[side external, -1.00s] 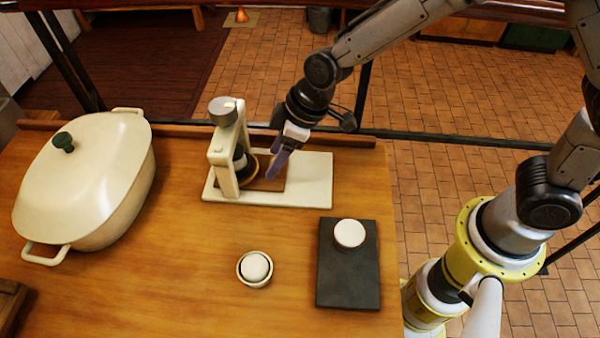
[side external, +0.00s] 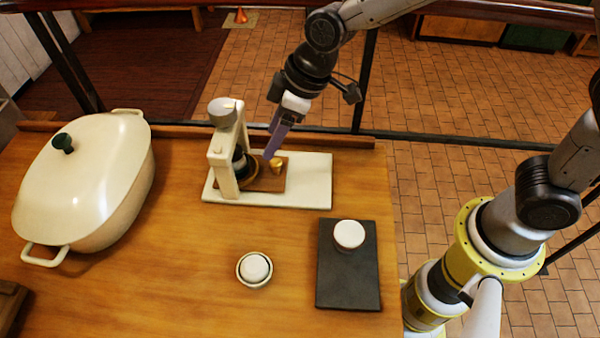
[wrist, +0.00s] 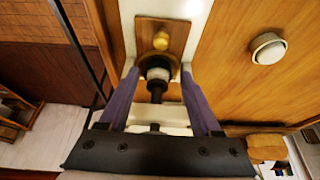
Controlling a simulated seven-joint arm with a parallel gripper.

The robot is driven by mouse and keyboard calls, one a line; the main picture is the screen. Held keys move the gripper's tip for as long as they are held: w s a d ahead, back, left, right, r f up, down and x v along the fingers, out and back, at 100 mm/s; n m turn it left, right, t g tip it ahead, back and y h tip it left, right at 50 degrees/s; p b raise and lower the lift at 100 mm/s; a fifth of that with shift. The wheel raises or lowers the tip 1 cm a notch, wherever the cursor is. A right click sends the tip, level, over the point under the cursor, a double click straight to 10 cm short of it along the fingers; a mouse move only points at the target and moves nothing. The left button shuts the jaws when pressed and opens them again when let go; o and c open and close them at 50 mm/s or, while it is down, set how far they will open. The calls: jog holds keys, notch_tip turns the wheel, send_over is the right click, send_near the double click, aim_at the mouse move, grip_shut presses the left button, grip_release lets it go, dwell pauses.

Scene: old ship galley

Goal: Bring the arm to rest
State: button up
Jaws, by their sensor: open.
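My gripper (side external: 271,151) is open and empty, above the cream press stand at the back of the table. In the wrist view its two purple fingers (wrist: 155,95) are spread apart, with the stand's dark plunger showing between them. The press stand (side external: 222,150) has a grey knob on top and a cream base (side external: 310,185). A small brass-coloured piece (side external: 277,165) sits on the brown wooden board (side external: 268,184) on that base. The brass piece also shows in the wrist view (wrist: 161,40). I cannot tell whether a fingertip touches anything.
A large cream lidded pot (side external: 90,180) stands at left. A small white round cup (side external: 254,269) stands at front middle. A dark slab (side external: 347,280) bears a white round piece (side external: 349,234). A raised rail (side external: 330,139) runs along the table's back edge. Bare wood lies between pot and cup.

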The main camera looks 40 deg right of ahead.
jog(key=shift+w+d+r, duration=0.15)
jog(key=shift+w+d, duration=0.05)
jog(key=shift+d, duration=0.1)
jog(key=s+d+r+m+t, duration=0.2)
jog(key=s+d+r, duration=0.1)
jog(key=d+r, duration=0.4)
jog(key=s+d+r+m+t, duration=0.2)
jog(key=s+d+r, duration=0.1)
jog(key=d+r, duration=0.45)
jog(key=s+d+f+m+h, duration=0.1)
jog(key=s+d, duration=0.3)
jog(key=s, duration=0.4)
jog(key=s+d+f+m+g+h, duration=0.1)
jog(key=s+d+f+m, duration=0.3)
jog(key=s, duration=0.4)
jog(key=shift+s+g+h, duration=0.3)
jog(key=shift+s+h, duration=0.05)
jog(key=shift+h, duration=0.25)
